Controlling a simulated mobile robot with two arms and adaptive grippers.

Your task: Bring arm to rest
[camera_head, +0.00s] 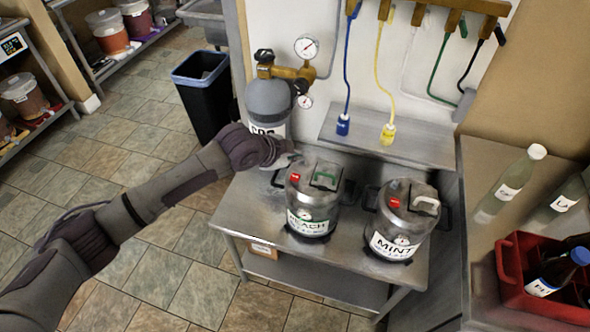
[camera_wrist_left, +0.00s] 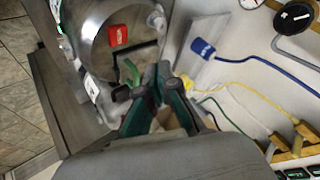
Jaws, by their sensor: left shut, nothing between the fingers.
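My left arm reaches in from the left in the head view. Its gripper (camera_head: 292,160) is beside the gas cylinder (camera_head: 268,103), at the upper left of the keg whose label reads "EACH" (camera_head: 313,200). In the left wrist view the gripper's green fingers (camera_wrist_left: 160,85) are shut and empty. A steel keg top (camera_wrist_left: 100,40) with a red tag lies just beyond the fingertips there; whether they touch cannot be told. The MINT keg (camera_head: 400,220) stands to the right. My right gripper is not in view.
Both kegs stand on a steel table (camera_head: 345,262). A wall shelf (camera_head: 385,137) is behind, with a blue connector (camera_head: 343,126) and a yellow connector (camera_head: 388,133) hanging there. A black bin (camera_head: 203,95) is at left. A red crate (camera_head: 512,280) holds bottles at right.

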